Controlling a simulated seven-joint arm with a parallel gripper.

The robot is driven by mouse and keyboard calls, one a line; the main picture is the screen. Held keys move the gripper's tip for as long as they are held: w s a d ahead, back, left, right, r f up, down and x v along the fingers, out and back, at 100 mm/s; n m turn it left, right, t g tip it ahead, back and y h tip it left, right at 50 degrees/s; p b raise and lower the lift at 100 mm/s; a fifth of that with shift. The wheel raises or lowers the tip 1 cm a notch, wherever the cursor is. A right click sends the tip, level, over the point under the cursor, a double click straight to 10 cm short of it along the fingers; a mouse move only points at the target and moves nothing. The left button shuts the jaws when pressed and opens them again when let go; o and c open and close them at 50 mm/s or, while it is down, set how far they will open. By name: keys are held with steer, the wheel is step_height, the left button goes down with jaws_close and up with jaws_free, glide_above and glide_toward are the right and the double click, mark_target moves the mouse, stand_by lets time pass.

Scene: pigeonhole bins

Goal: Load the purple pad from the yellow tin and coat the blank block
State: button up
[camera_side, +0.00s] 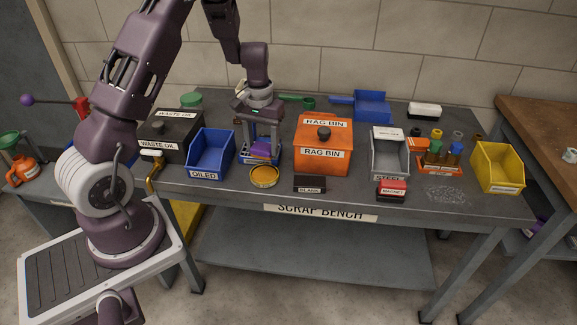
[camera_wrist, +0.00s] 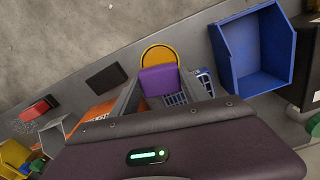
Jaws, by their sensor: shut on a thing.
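My gripper (camera_side: 261,148) is shut on the purple pad (camera_side: 262,151), which shows between the fingers in the wrist view (camera_wrist: 158,80). The pad is above and just behind the yellow tin (camera_side: 264,177); in the wrist view the pad covers part of the tin (camera_wrist: 158,51). I cannot tell whether they touch. The tin is round, with a yellow-orange top. The dark blank block (camera_side: 309,183), labelled BLANK, lies to the right of the tin near the bench's front edge. It is also in the wrist view (camera_wrist: 105,77).
A blue OILED bin (camera_side: 205,173) stands left of the gripper, and an orange rag bin (camera_side: 322,166) to its right. A blue lattice piece (camera_wrist: 204,81) is beside the pad. A red magnet (camera_side: 391,186) and grey steel bin (camera_side: 388,165) are farther right. Bare bench separates tin and block.

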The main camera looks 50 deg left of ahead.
mark_target(263, 146)
step_height(263, 146, up, 7)
steer(key=shift+f, duration=0.2)
steer(key=w+d, duration=1.1)
steer(key=d, duration=0.2)
steer(key=shift+w+f, duration=0.1)
steer(key=shift+f, duration=6.15)
steer(key=shift+s+a+f, duration=0.1)
steer(key=shift+s+a, duration=0.1)
steer(key=shift+s+a+r, duration=0.3)
steer(key=shift+s+a, duration=0.45)
steer(key=shift+s, duration=0.15)
steer(key=shift+s+a+r, duration=0.25)
steer(key=shift+s+a, duration=0.45)
steer(key=shift+s, duration=0.15)
steer(key=shift+s+a, duration=0.95)
steer(key=shift+s, duration=0.2)
steer(key=shift+w+d, duration=1.35)
steer(key=shift+w, duration=0.25)
steer(key=shift+w+d, duration=1.35)
steer(key=shift+w, duration=0.2)
steer(key=shift+s+f, duration=0.1)
steer(key=shift+f, duration=0.1)
step_height(263, 146, up, 7)
